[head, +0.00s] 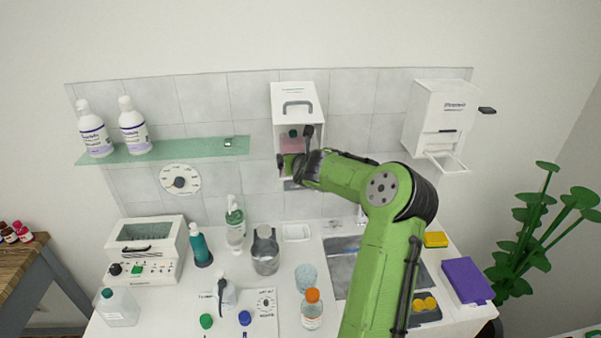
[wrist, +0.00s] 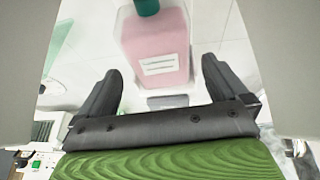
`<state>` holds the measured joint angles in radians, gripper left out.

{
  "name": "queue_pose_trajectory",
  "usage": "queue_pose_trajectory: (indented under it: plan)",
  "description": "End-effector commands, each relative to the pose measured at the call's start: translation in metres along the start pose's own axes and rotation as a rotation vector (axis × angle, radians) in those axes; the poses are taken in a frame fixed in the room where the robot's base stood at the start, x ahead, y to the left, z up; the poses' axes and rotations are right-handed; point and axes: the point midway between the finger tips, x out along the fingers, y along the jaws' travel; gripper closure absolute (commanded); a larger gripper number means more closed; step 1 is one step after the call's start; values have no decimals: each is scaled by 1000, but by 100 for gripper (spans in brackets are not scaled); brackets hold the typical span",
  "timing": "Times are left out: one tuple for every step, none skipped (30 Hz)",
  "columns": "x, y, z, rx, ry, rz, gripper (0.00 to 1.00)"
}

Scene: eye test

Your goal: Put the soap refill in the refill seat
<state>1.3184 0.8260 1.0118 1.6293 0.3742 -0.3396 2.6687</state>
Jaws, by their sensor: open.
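The soap refill, a pink bottle with a white label and green cap, shows inside the open white wall dispenser (head: 313,92). In the wrist view the soap refill (wrist: 157,48) stands just beyond my fingertips, between their lines, with clear space on both sides. My gripper (head: 295,149) is open in front of the dispenser; in the wrist view my gripper (wrist: 161,72) holds nothing. The refill seat is not clearly seen; a grey block (wrist: 168,101) shows below the bottle. My gripper partly covers the bottle in the head view, so its contact underneath cannot be told.
A glass shelf (head: 190,149) with two white bottles is on the left wall. Another white dispenser (head: 436,115) hangs at right. The counter below holds a white machine (head: 146,250), several bottles, a glass beaker (head: 265,257) and a sink (head: 342,262).

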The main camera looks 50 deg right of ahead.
Motion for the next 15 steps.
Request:
queue_pose_trajectory:
  plan:
    - [-11, -1, -7, -5, -1, -2, 0]
    - [-17, -1, -10, -4, -1, -3, 0]
    - [-26, -1, -13, -5, 0, -2, 0]
    - [-31, -1, -16, -4, 0, -3, 0]
    - [-37, -1, -17, -4, -1, -3, 0]
    - [-43, -1, -19, -3, -1, -2, 0]
    - [-47, -1, -20, -2, -1, -1, 0]
    - [-50, 0, -22, -2, -1, -1, 0]
    - [-53, 0, -23, -1, -1, -1, 0]
    - [-55, 0, -23, 0, 0, -1, 0]
    - [-56, 0, -24, 1, 0, -1, 0]
    - [-57, 0, -24, 1, 0, -1, 0]
    - [-57, 0, -24, 1, -1, -1, 0]
    - [-57, 0, -23, 1, -1, -1, 0]
    - [-57, 0, -23, 0, 0, 0, 0]
